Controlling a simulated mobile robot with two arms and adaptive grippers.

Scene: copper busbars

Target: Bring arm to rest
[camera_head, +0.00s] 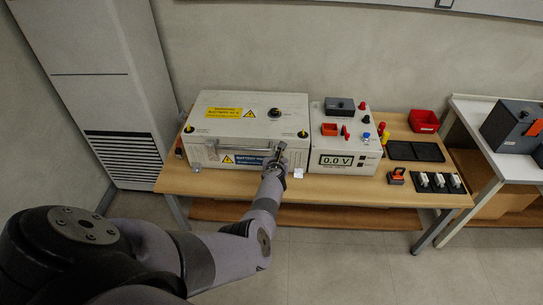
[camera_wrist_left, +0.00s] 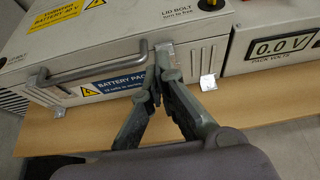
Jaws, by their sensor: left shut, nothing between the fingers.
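My left arm reaches in from the left to the front of the battery box in the head view. My left gripper (camera_head: 281,150) is shut and empty at the right end of the box's front handle. In the left wrist view the closed fingertips (camera_wrist_left: 160,68) are in front of the handle's right end; I cannot tell whether they touch it. The battery box (camera_head: 250,112) is a closed off-white case with yellow and blue labels. Its grey bar handle (camera_wrist_left: 95,70) runs along the front. My right gripper is not in view.
A meter box (camera_head: 345,160) reading 0.0 V stands right of the battery box. Further right on the wooden table (camera_head: 230,182) are a red bin (camera_head: 424,121), a black tray (camera_head: 415,151) and a black block with white pieces (camera_head: 437,182). A tall white cabinet (camera_head: 100,75) stands left.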

